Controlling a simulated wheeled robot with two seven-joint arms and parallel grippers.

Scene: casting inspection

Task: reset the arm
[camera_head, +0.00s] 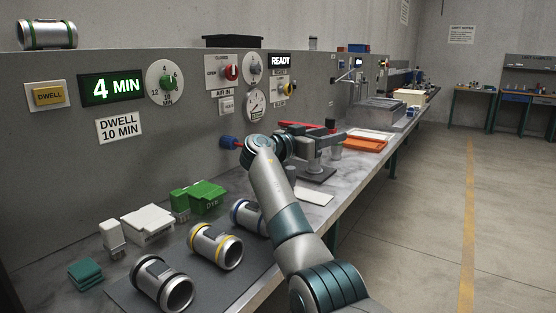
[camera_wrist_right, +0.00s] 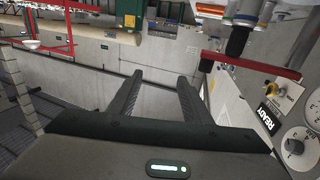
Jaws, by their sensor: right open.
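My right arm reaches in from the bottom of the head view, over the bench's front part. Its gripper (camera_head: 335,139) is held above the grey marble-look bench (camera_head: 345,190), in front of the panel. In the right wrist view the two dark fingers of this gripper (camera_wrist_right: 160,92) stand apart with nothing between them. My left gripper is not in view.
Metal cylinders with coloured bands, including a yellow-banded one (camera_head: 216,246), lie on a dark mat. A green box (camera_head: 206,196) and white box (camera_head: 148,222) stand behind. A panel (camera_head: 200,120) carries dials and a READY sign (camera_head: 281,60). An orange tray (camera_head: 362,144) lies farther back.

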